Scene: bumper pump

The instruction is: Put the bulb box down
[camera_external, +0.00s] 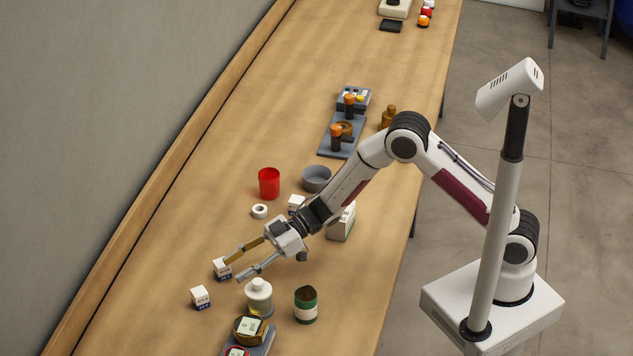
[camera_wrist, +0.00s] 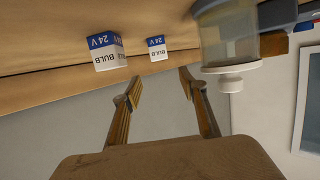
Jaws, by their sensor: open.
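One bulb box (camera_external: 222,268), white with a blue band, stands on the table beside the tip of my gripper's upper finger in the external view. In the wrist view this box (camera_wrist: 106,50) appears inverted, left of the fingers. A second bulb box (camera_external: 200,297) stands farther out, toward the lower left; it also shows in the wrist view (camera_wrist: 157,47), beyond the gap between the fingers. My gripper (camera_external: 232,271) is open, low over the table, with nothing between its fingers (camera_wrist: 160,80). Whether a finger touches the nearer box cannot be told.
A pale bottle (camera_external: 259,299) stands close to the lower finger, with a green jar (camera_external: 306,304) to its right. A red cup (camera_external: 269,183), white ring (camera_external: 260,211), grey bowl (camera_external: 316,178) and white carton (camera_external: 341,223) stand behind. The table's left side is clear.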

